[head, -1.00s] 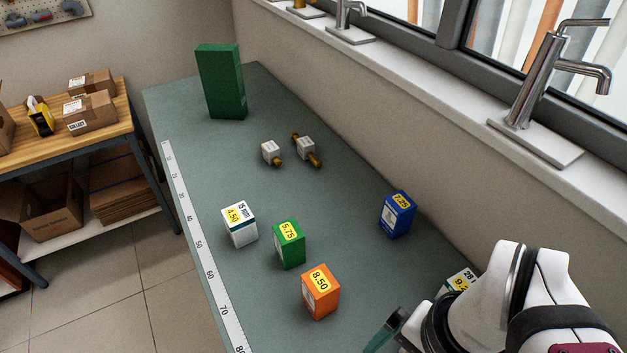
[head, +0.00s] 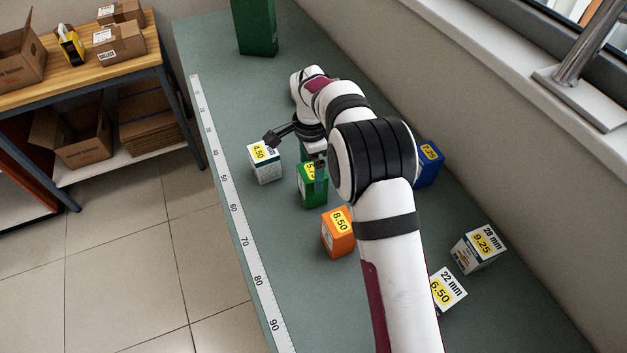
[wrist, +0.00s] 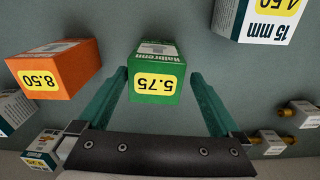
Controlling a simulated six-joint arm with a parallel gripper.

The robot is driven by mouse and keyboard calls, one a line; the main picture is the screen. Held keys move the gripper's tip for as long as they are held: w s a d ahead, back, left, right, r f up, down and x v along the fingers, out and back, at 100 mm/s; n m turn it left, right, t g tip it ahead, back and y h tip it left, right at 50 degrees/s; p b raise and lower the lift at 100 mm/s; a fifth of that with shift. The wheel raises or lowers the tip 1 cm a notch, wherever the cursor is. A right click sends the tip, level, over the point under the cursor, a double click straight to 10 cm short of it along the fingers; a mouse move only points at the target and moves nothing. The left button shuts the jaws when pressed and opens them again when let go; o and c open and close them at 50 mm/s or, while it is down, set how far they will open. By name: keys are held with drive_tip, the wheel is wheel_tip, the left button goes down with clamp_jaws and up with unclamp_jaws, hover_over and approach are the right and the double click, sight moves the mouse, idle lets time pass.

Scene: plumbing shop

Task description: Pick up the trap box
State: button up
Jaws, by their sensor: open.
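A green box (head: 311,190) with a yellow 5.75 label stands on the grey-green bench; no word "trap" is legible on any box. In the wrist view the same green box (wrist: 157,72) lies between the two teal fingers of my gripper (wrist: 160,88).
Close by are a white 4.50 box (head: 265,163) and an orange 8.50 box (head: 338,236). A blue 7.25 box (head: 428,165) stands behind my arm. White 9.25 (head: 478,250) and 6.50 (head: 447,291) boxes are at lower right. A tall green block (head: 256,28) stands at the far end.

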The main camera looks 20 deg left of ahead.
drive_tip(key=f, duration=0.6)
drive_tip(key=shift+s+d, duration=0.15)
drive_tip(key=shift+d, duration=0.05)
drive_tip(key=c, duration=1.5)
